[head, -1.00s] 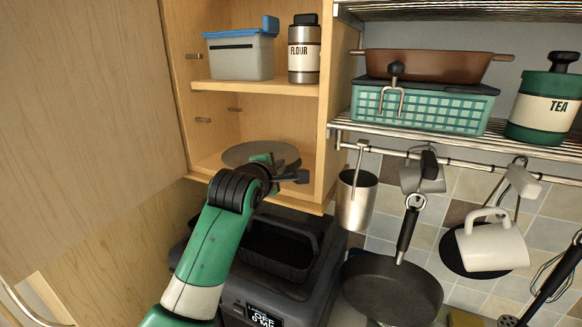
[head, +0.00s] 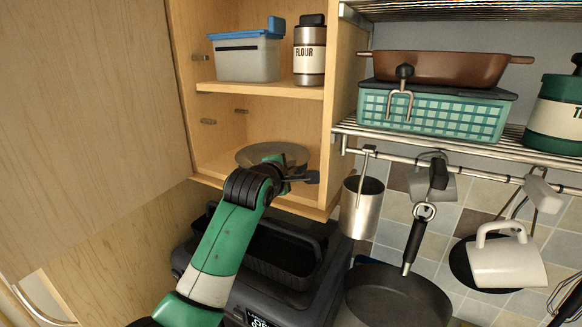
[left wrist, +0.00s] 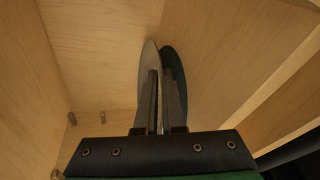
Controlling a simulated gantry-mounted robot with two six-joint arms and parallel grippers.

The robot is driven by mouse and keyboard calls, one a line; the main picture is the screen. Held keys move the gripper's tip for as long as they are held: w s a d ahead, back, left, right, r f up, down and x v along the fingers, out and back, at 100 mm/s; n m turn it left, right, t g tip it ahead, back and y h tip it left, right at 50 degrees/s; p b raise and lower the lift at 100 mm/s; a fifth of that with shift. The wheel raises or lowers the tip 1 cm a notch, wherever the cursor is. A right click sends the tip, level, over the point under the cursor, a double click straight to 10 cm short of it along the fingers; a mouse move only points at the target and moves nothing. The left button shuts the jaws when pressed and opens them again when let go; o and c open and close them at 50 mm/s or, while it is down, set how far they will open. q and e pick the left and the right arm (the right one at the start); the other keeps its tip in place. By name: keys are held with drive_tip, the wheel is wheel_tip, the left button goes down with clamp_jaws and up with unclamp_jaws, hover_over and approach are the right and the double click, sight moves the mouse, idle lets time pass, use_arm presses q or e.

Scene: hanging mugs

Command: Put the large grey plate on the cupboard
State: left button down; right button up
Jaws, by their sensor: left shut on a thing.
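The large grey plate (head: 258,155) is in the lower compartment of the wooden cupboard (head: 225,165), just above or on its floor; I cannot tell which. My left gripper (head: 285,173) reaches in from the front and is shut on the plate's near edge. In the left wrist view the plate (left wrist: 149,62) shows nearly edge-on between the two fingers (left wrist: 160,95), with a dark shape like its shadow beside it. The gripper and wrist hide part of the plate's near rim in the head view. My right gripper is not in view.
A blue-lidded box (head: 247,60) and a flour canister (head: 309,55) stand on the cupboard's upper shelf. A dark appliance (head: 300,285) stands below the cupboard. A metal cup (head: 361,210), a pan (head: 395,297) and a white mug (head: 507,262) hang to the right.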

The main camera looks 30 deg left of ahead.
use_arm(q)
drive_tip(key=shift+f, duration=0.3)
drive_tip(key=c, duration=0.9)
unclamp_jaws()
drive_tip(key=shift+c, duration=0.2)
drive_tip(key=shift+f, duration=0.1)
